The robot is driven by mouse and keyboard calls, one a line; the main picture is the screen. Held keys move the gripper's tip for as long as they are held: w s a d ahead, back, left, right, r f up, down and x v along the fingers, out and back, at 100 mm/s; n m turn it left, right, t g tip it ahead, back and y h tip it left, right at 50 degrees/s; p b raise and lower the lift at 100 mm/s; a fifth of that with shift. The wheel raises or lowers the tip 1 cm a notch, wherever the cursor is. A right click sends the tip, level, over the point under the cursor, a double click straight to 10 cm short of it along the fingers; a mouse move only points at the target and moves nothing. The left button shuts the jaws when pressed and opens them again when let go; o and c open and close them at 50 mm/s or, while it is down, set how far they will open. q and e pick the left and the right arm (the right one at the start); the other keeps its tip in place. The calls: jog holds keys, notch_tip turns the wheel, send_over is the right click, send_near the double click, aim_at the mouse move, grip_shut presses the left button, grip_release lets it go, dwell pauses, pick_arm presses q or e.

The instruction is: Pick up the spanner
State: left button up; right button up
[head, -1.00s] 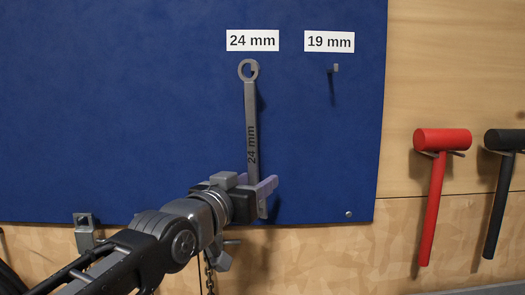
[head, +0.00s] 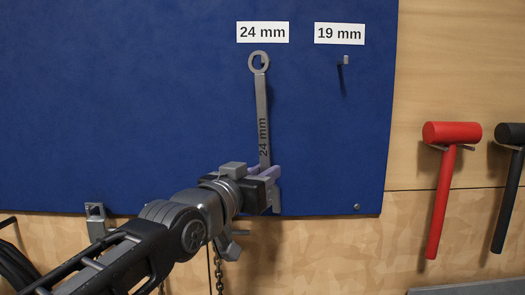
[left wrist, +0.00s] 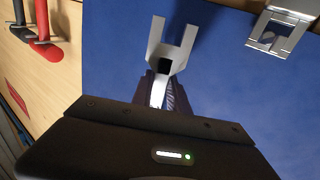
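The spanner (head: 262,105) is a grey metal bar marked "24 mm". It hangs upright on the blue board, its ring end around a hook under the "24 mm" label. My left gripper (head: 271,171) is at its lower part, with the fingers close together on either side of the shaft; it looks shut on it. In the left wrist view the spanner's open forked jaw (left wrist: 172,46) sticks out beyond the fingers, and the shaft between them is partly hidden. My right gripper is in neither view.
An empty hook (head: 345,60) is under the "19 mm" label (head: 339,34). A red mallet (head: 443,185) and a black mallet (head: 508,195) hang at the right. A metal bracket (head: 96,220) is at the board's lower left edge. The blue board (head: 120,100) is otherwise mostly bare.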

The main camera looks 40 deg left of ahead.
pick_arm(q)
grip_shut()
jog(key=shift+r, duration=0.15)
dwell(0.7)
